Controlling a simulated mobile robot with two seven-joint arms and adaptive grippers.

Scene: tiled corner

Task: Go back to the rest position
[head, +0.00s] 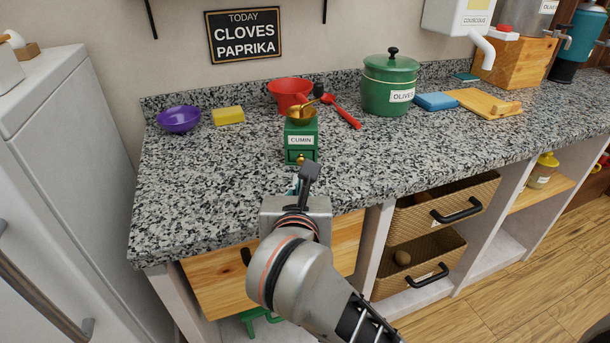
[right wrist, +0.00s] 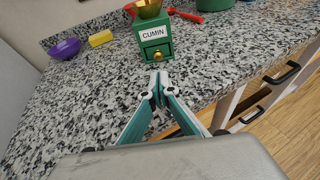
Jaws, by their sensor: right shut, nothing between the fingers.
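My right gripper (head: 306,178) is above the front edge of the granite counter (head: 190,200). In the right wrist view its fingers (right wrist: 158,82) are closed together with nothing between them. They point at the green grinder labelled CUMIN (head: 300,140), which stands upright on the counter; in the right wrist view the grinder (right wrist: 154,42) is just beyond the fingertips. A gap of counter shows between them there, and I cannot tell how wide it is. My left gripper is in neither view.
A purple bowl (head: 179,119), a yellow sponge (head: 228,115), a red bowl (head: 288,92) and a green OLIVES pot (head: 390,85) stand further back. A white fridge (head: 60,180) is at the left. Wicker baskets (head: 425,262) sit below the counter. The counter's left front is clear.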

